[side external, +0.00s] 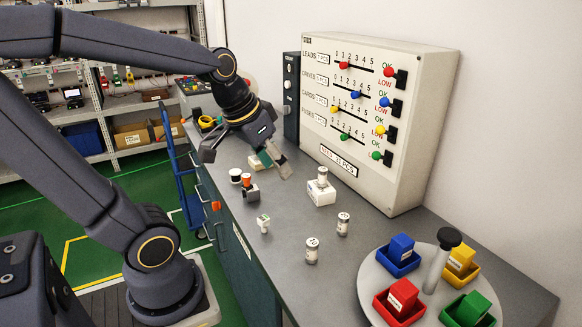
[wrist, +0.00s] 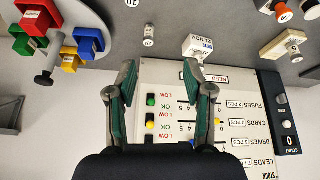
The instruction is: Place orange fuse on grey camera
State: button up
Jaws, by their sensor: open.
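My gripper (side external: 268,166) is open and empty, raised above the worktop near the tall panel. In the wrist view its two green-padded fingers (wrist: 163,85) stand wide apart in front of the panel. A small orange piece with a white top (side external: 247,181) is at a dark block (side external: 251,194) left of the gripper; the orange piece also shows at the top right of the wrist view (wrist: 281,11). I take it for the orange fuse. I cannot tell whether the dark block is the grey camera. The gripper touches neither.
A white block (side external: 321,195) bears a small cylinder. Small white cylinders (side external: 343,224) (side external: 312,250) stand nearer. A round tray (side external: 372,282) holds coloured bins at the right. The slider panel (side external: 400,125) walls off the back. Bare grey worktop lies between the small items.

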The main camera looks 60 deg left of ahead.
jog(key=s+d+m, duration=0.2)
jog(key=s+d, duration=0.2)
jog(key=d, duration=0.2)
jog(key=shift+s+d+r+h, duration=0.25)
jog(key=shift+s+r+h, duration=0.05)
jog(key=shift+s+r, duration=0.1)
